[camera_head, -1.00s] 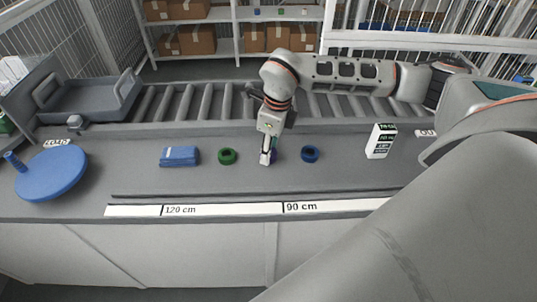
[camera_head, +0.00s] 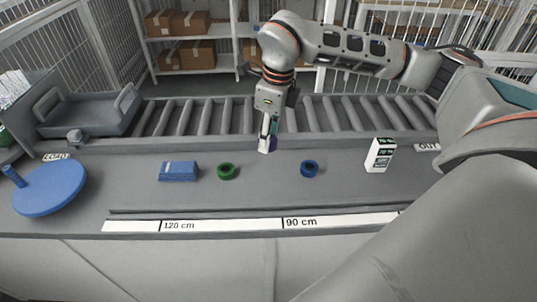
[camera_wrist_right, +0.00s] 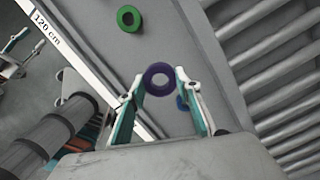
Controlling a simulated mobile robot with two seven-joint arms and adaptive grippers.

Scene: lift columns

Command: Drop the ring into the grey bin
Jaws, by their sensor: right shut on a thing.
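My right gripper (camera_head: 268,148) is shut on a purple ring, held above the table. The right wrist view shows the purple ring (camera_wrist_right: 160,80) between the two fingertips of this gripper (camera_wrist_right: 158,88). In the head view the fingers mostly hide it. A grey bin (camera_head: 88,122), a shallow tray with raised handles, stands at the left end of the roller conveyor, well left of my right gripper. My left gripper is not in the head view. Part of what looks like it shows at the left edge of the right wrist view, too small to read its jaws.
On the table (camera_head: 340,200) lie a blue block (camera_head: 178,171), a green ring (camera_head: 227,171) and a blue ring (camera_head: 309,169). A white box (camera_head: 380,155) stands at the right. A blue turntable (camera_head: 48,188) is at the left. The roller conveyor (camera_head: 190,117) behind the table is clear.

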